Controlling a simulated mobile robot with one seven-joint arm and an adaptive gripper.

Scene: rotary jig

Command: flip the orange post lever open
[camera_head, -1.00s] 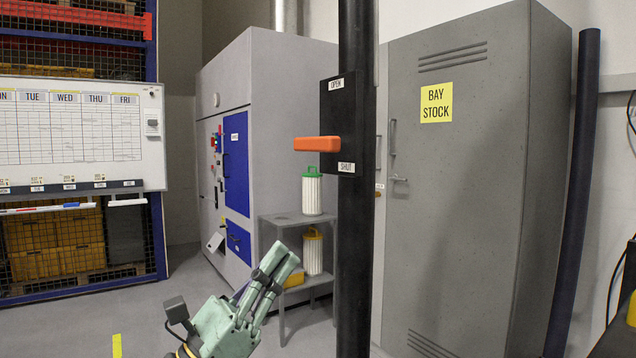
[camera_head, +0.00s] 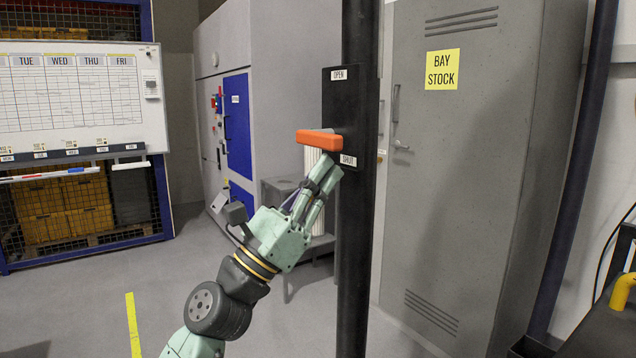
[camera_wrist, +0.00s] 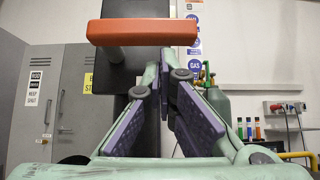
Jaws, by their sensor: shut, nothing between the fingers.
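The orange lever (camera_head: 319,139) sticks out to the left from a black plate (camera_head: 342,100) on a dark upright post (camera_head: 359,250). It lies about level, nearer the SHUT label (camera_head: 348,160) than the OPEN label (camera_head: 339,74). My gripper (camera_head: 327,172) is shut and empty, its fingers pointing up just under the lever. In the wrist view the lever (camera_wrist: 143,32) spans the upper middle, above the fingertips (camera_wrist: 168,58). Whether the fingertips touch it I cannot tell.
A grey BAY STOCK locker (camera_head: 470,200) stands right of the post. A small grey stand (camera_head: 280,186) with a white filter is behind my gripper. A whiteboard (camera_head: 85,100) and caged shelving are at the left. The floor at the lower left is clear.

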